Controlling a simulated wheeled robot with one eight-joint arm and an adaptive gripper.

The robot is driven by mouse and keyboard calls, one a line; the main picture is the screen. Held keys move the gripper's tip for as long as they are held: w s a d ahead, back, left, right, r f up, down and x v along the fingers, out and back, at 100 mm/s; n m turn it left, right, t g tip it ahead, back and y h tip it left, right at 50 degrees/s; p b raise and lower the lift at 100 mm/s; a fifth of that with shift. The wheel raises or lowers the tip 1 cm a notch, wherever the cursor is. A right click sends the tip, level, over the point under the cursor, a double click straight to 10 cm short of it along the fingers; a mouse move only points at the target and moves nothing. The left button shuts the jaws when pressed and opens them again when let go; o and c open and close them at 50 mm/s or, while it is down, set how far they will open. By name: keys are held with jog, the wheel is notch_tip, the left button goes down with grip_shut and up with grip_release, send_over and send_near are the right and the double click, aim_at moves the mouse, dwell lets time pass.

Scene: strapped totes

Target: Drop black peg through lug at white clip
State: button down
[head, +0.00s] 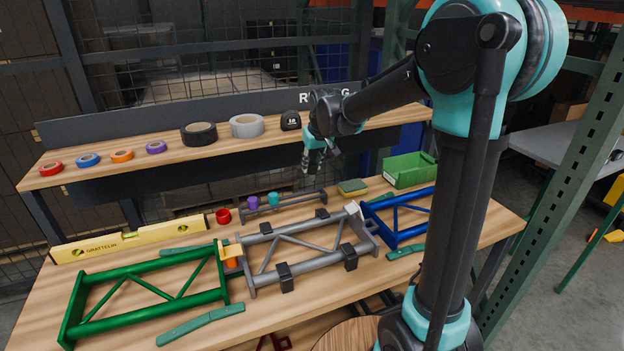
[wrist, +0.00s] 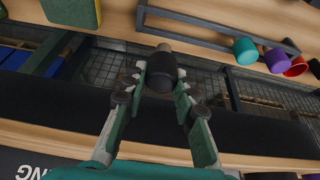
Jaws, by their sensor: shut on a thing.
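My gripper (head: 310,166) hangs above the back of the bench, behind the grey frame. In the wrist view my gripper (wrist: 160,82) is shut on the black peg (wrist: 161,74), which has a dark head and a paler tip. The peg is not clear in the head view. A white clip (head: 353,208) sits at the right end of the grey frame (head: 300,243), to the right of and below my gripper in the picture. The lug there is too small to make out. A yellow clip (head: 222,250) with an orange peg (head: 233,262) joins the green and grey frames.
A grey rack (head: 300,201) holds purple (head: 253,203) and teal (head: 273,199) pegs; a red one (head: 223,216) is at its left. A green bin (head: 408,170), sponge (head: 352,187), level (head: 130,238), green frame (head: 150,283) and blue frame (head: 400,222) surround the grey frame. Tape rolls line the shelf.

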aim_at(312, 163)
notch_tip(312, 163, up, 17)
jog(key=shift+f, duration=0.2)
dwell(0.6)
dwell(1.0)
